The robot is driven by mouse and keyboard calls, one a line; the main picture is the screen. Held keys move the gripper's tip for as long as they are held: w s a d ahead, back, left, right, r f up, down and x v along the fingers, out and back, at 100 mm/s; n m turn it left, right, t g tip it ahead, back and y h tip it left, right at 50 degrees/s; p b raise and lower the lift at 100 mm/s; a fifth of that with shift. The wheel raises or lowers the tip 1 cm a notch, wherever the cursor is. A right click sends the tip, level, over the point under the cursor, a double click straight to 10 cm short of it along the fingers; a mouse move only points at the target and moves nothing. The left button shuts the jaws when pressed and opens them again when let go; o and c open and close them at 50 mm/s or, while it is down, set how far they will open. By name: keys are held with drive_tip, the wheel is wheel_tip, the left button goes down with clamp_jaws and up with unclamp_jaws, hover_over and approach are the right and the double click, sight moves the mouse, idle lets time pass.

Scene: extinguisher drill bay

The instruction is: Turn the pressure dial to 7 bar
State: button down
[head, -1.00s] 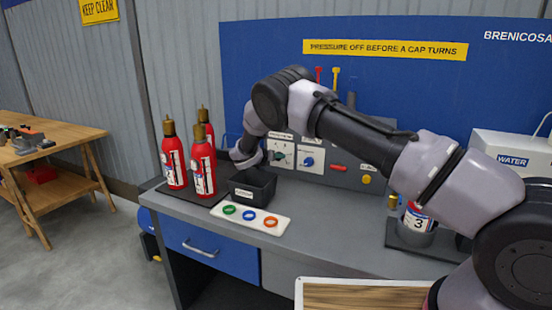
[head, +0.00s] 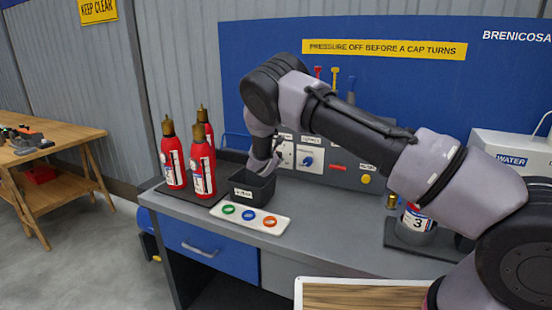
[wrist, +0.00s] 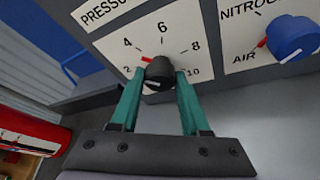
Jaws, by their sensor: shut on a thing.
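The pressure dial (wrist: 160,72) is a black round knob on a white plate marked 2, 4, 6, 8 and 10. Its red pointer aims up and left, roughly at the 4. My gripper (wrist: 158,78) has its two teal fingers closed on either side of the knob in the wrist view.
The blue nitrogen/air knob (wrist: 292,37) sits just right of the dial; it also shows in the head view (head: 307,160). A black bin (head: 254,190) stands below my wrist. Red extinguishers (head: 202,168) stand to the left. A white tray (head: 282,232) holds coloured rings.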

drive_tip(key=shift+m, duration=0.4)
idle(0.3)
drive_tip(key=shift+c, duration=1.9)
unclamp_jaws()
drive_tip(key=v, duration=1)
drive_tip(key=shift+s+d, duration=0.15)
drive_tip(key=shift+s, duration=0.35)
